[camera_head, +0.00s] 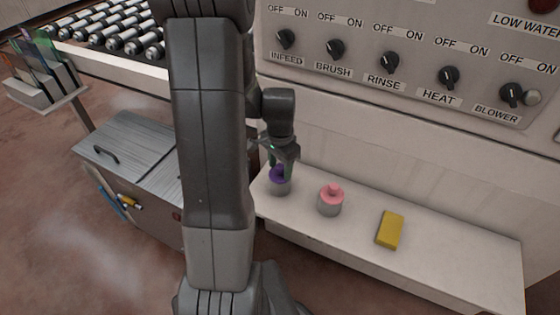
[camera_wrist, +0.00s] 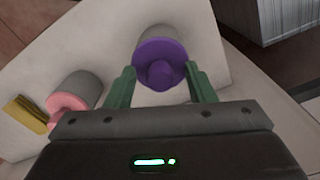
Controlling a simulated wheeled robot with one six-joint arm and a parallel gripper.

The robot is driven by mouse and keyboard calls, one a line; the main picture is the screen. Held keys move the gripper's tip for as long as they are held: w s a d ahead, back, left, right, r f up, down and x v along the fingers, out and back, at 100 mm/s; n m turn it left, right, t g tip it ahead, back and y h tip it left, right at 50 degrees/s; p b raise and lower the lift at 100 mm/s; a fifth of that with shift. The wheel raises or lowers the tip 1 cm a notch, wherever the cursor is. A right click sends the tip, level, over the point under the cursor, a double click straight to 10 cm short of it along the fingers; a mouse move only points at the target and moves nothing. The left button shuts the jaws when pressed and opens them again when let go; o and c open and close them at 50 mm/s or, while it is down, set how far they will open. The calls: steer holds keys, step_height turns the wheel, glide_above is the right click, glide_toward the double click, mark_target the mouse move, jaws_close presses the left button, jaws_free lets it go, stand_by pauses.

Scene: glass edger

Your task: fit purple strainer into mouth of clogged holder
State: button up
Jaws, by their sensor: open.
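The purple strainer (camera_wrist: 160,67) has a raised knob and sits in the mouth of a grey cylindrical holder (camera_wrist: 158,33) on the shelf. It also shows in the head view (camera_head: 278,174), partly behind my gripper. My gripper (camera_wrist: 161,78) is open, with one green finger on each side of the purple strainer. Whether the fingers touch it cannot be told. In the head view my gripper (camera_head: 281,165) points down at the strainer from above. Which holder is clogged cannot be told from the frames.
A pink strainer (camera_head: 332,192) sits on a second grey holder (camera_head: 329,207) to the right. A yellow sponge-like block (camera_head: 390,230) lies farther right on the white shelf (camera_head: 455,257). The machine's knob panel (camera_head: 410,65) rises behind. A metal cabinet (camera_head: 130,150) stands left.

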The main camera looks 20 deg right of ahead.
step_height(320, 180, up, 14)
steer(key=p, duration=0.1)
stand_by(0.4)
steer(key=shift+f, duration=0.15)
step_height(320, 180, down, 14)
steer(key=shift+r+b, duration=0.15)
steer(key=shift+b, duration=0.35)
steer(key=shift+r, duration=0.3)
steer(key=shift+p, duration=0.3)
